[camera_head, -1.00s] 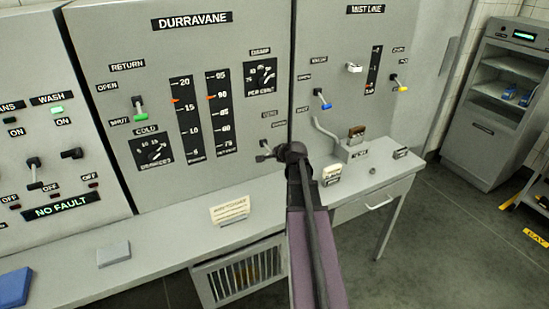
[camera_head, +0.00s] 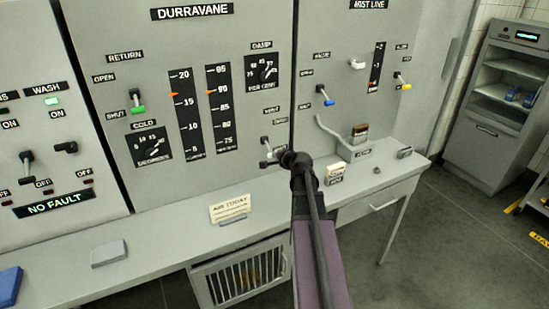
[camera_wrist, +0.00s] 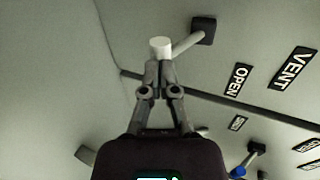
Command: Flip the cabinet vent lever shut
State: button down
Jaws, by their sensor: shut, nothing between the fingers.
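The vent lever is beside the VENT label (camera_wrist: 292,67) and the OPEN label (camera_wrist: 238,79) on the cabinet face. In the wrist view it has a dark base (camera_wrist: 203,30), a grey shaft and a white cylindrical tip (camera_wrist: 160,47). My gripper (camera_wrist: 159,70) is shut and empty, its fingertips right at the white tip; whether they touch it I cannot tell. In the head view my gripper (camera_head: 272,160) is at the lower right of the DURRAVANE panel (camera_head: 192,12), by the small VENT label (camera_head: 271,110). My arm and gripper partly hide the lever there, so its exact angle is unclear.
A blue-tipped lever (camera_head: 324,96) and a yellow-tipped one (camera_head: 403,82) are on the MIST LINE panel. A grey bent pipe or handle (camera_head: 328,130) is close to my arm. A white card (camera_head: 230,208) stands on the ledge below.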

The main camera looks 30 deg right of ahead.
jog(key=shift+r, duration=0.15)
jog(key=shift+r+p, duration=0.6)
jog(key=shift+p, duration=0.1)
jog(key=shift+s+a+r+p, duration=0.15)
jog(key=shift+s+r+p, duration=0.15)
jog(key=shift+s, duration=0.35)
jog(key=p+v, duration=0.4)
jog(key=v, duration=0.8)
jog(key=shift+s+f, duration=0.25)
jog(key=shift+s, duration=0.2)
jog(key=shift+a, duration=0.15)
jog(key=w+a+f+n+g+y, duration=0.2)
jog(key=a+f+n+g+y, duration=0.15)
jog(key=a+n, duration=0.45)
jog(key=s+a+f+n+g, duration=0.2)
jog(key=a+n+g, duration=0.1)
jog(key=a, duration=0.5)
jog(key=s+a+f+n+g+h, duration=0.1)
jog(key=s+a+f+n+g, duration=0.2)
jog(key=a, duration=0.6)
jog(key=s+a+f+n+g+h, duration=0.1)
jog(key=s+a+f+n+g, duration=0.1)
jog(key=a+n, duration=0.3)
jog(key=s+a+g, duration=0.1)
jog(key=a, duration=0.2)
jog(key=shift+a+f+n+g, duration=0.2)
jog(key=shift+f+n+g, duration=0.05)
jog(key=shift+n+g, duration=0.1)
